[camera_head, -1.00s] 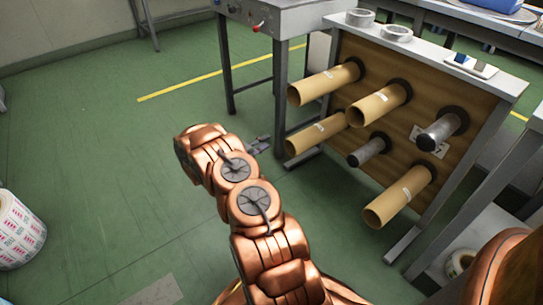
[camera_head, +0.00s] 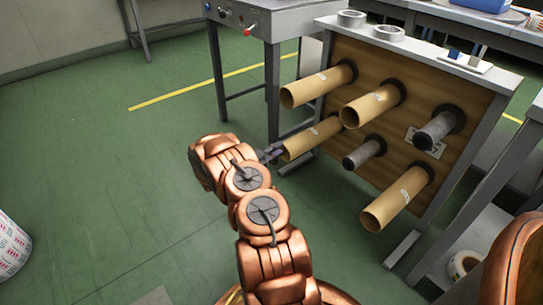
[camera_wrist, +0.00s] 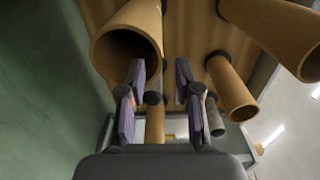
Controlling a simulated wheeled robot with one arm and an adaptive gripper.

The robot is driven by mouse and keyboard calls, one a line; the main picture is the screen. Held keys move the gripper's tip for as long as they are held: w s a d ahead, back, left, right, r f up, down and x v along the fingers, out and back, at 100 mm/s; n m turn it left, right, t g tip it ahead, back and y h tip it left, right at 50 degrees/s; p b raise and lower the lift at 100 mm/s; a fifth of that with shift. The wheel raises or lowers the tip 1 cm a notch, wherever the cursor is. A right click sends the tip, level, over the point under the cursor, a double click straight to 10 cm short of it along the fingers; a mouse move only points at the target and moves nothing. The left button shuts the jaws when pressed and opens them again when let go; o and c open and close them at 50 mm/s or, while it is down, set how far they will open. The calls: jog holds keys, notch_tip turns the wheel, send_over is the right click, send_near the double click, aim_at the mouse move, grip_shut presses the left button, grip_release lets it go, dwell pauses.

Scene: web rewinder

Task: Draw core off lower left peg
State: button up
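The lower left core (camera_head: 312,138) is a tan cardboard tube on the lower left peg of a brown board, its open end facing out. In the wrist view, which is turned on its side, it is the large near tube (camera_wrist: 130,38) at upper left. My gripper (camera_head: 272,153) is beside its open end in the head view. In the wrist view my gripper (camera_wrist: 160,72) is open, with purple-grey pads apart and nothing held. One finger overlaps the tube's mouth in that picture; contact cannot be told. The peg inside is hidden.
Other cores sit at upper left (camera_head: 318,86), upper middle (camera_head: 372,106) and lower right (camera_head: 398,199). Bare pegs show at lower middle (camera_head: 363,155) and upper right (camera_head: 440,128). A grey table (camera_head: 285,20) stands behind.

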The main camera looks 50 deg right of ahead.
aim_at(287, 143)
jog(key=shift+x, duration=2.95)
jog(key=shift+c, duration=0.2)
grip_shut()
jog(key=shift+r, duration=0.15)
jog(key=shift+r, duration=0.1)
